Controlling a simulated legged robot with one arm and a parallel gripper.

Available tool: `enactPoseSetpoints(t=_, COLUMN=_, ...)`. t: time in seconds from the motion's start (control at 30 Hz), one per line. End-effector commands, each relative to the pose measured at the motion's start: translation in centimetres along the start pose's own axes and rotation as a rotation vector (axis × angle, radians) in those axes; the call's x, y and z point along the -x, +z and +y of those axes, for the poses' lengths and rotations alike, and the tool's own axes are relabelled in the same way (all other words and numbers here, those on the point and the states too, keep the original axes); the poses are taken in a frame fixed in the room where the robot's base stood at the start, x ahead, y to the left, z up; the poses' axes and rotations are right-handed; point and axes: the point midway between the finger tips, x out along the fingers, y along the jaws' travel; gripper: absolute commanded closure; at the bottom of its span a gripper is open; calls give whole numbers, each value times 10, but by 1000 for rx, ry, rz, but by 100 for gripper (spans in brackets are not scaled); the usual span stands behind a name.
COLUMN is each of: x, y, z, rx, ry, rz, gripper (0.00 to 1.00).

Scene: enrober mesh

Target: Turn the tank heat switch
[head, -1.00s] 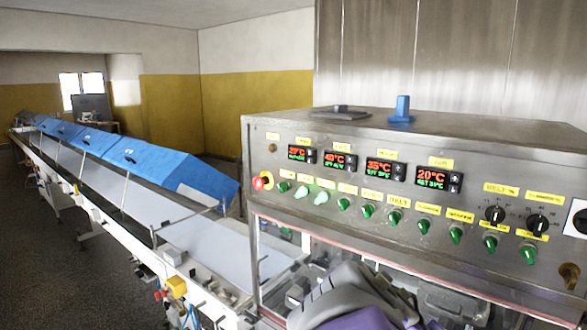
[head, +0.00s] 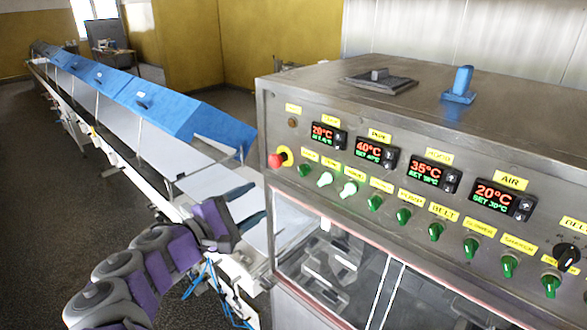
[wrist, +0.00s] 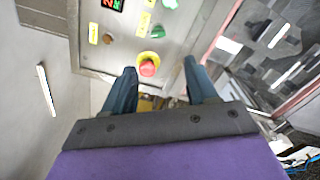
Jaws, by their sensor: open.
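A row of green switches runs along the steel control panel (head: 410,240) in the head view. The labels above them are too small to read surely, so I cannot tell which is the tank heat switch. A green switch (head: 304,170) at the left end is dark; a second switch (head: 325,179) and a third switch (head: 348,189) glow brighter. My gripper (head: 258,199) is open and empty, left of and below the panel's left end. In the wrist view the red stop button (wrist: 148,68) shows between my fingertips (wrist: 160,67); a green switch (wrist: 157,31) is beyond it.
The red stop button on its yellow collar also shows in the head view (head: 276,160). Red-lit displays (head: 376,151) sit above the switches. Glazed doors (head: 335,265) are below. A conveyor with blue covers (head: 150,103) stretches back left.

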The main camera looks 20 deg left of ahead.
Motion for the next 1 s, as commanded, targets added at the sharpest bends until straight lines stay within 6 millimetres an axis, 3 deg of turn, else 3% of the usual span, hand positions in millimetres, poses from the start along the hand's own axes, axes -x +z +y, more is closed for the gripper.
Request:
enactPoseSetpoints(t=0.33, x=-61, y=-12, z=7, rx=6, ry=5, rz=-1, gripper=43)
enactPoseSetpoints(t=0.7, x=-130, y=-7, z=5, rx=2, ry=3, rz=0, gripper=43)
enactPoseSetpoints(t=1.0, x=-150, y=-5, z=4, rx=-1, ry=3, rz=2, gripper=43)
